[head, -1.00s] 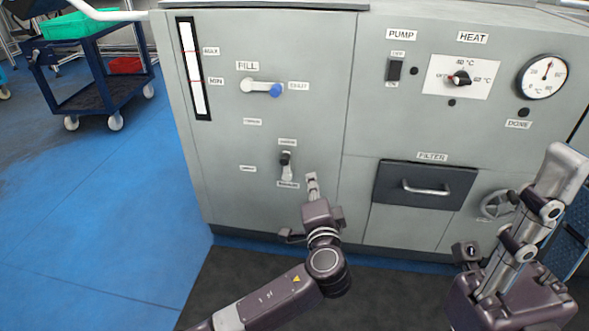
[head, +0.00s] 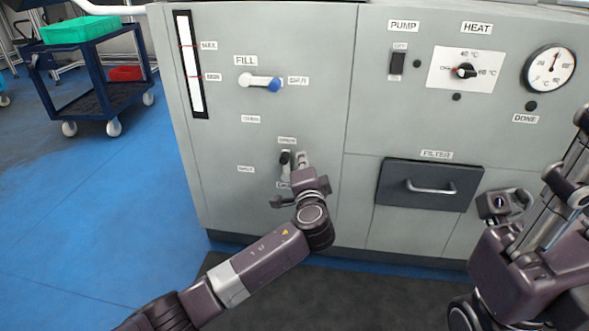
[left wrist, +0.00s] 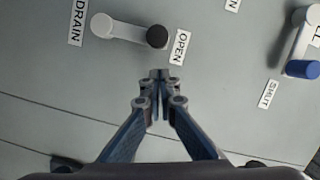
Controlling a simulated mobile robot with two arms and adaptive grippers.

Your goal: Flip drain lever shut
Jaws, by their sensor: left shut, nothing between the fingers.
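The drain lever (head: 285,160) is on the grey machine front. In the left wrist view the white lever (left wrist: 125,31) has a black knob beside the OPEN label (left wrist: 180,47), and the DRAIN label (left wrist: 77,22) is at its other end. My left gripper (head: 302,158) is shut and empty, its fingertips close to the right of the knob in the head view. In the left wrist view its fingertips (left wrist: 160,75) show just below the knob, with a visible gap. My right gripper (head: 572,145) is at the right edge, partly cut off; its opening is unclear.
The white fill lever (head: 262,82) with a blue knob is above the drain lever. A dark filter drawer (head: 400,193) with a handle is to the right. The panel left of the drain lever is clear. A blue cart (head: 85,100) stands at the far left.

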